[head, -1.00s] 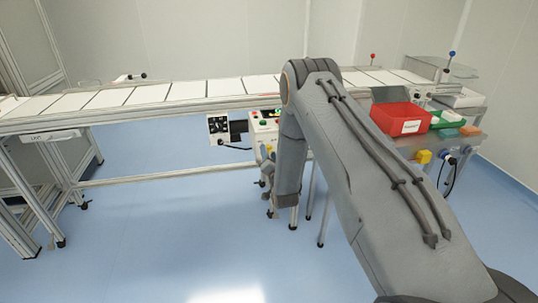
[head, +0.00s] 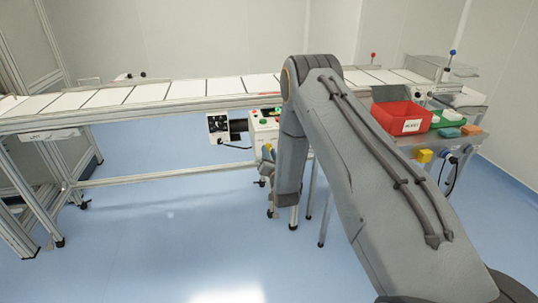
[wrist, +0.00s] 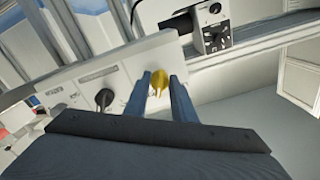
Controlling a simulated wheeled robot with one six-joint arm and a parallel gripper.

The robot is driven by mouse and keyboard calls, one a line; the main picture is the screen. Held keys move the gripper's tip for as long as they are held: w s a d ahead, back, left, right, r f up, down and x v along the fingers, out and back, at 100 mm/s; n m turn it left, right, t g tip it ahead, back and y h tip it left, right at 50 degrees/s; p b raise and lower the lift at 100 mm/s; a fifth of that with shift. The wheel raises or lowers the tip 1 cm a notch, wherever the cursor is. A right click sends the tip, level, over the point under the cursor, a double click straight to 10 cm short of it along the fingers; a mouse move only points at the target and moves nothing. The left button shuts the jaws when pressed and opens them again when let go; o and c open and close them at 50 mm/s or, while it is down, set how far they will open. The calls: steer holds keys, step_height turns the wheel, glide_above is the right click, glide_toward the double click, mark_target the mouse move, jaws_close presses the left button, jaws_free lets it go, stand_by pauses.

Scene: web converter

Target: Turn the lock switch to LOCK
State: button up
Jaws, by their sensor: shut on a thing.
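In the wrist view a yellow knob (wrist: 160,82) stands out from a pale control panel (wrist: 82,88). My gripper (wrist: 160,80) is shut on this knob, with one blue-grey finger on each side. The fingers hide part of the knob, and I cannot read any label beside it. A black rotary knob (wrist: 104,98) sits on the same panel to the left, clear of the fingers. In the head view the control box (head: 264,128) is below the conveyor, and my arm hides much of its right side.
The white conveyor (head: 150,95) runs across above the box. A black-and-white device (head: 218,128) hangs to its left; it also shows in the wrist view (wrist: 213,37). A red bin (head: 402,117) stands on a side table to the right. Floor at the left front is clear.

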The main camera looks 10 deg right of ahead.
steer(key=shift+d+n+b, duration=0.2)
steer(key=shift+n+b, duration=1.1)
steer(key=shift+n, duration=5.8)
steer(key=o, duration=1)
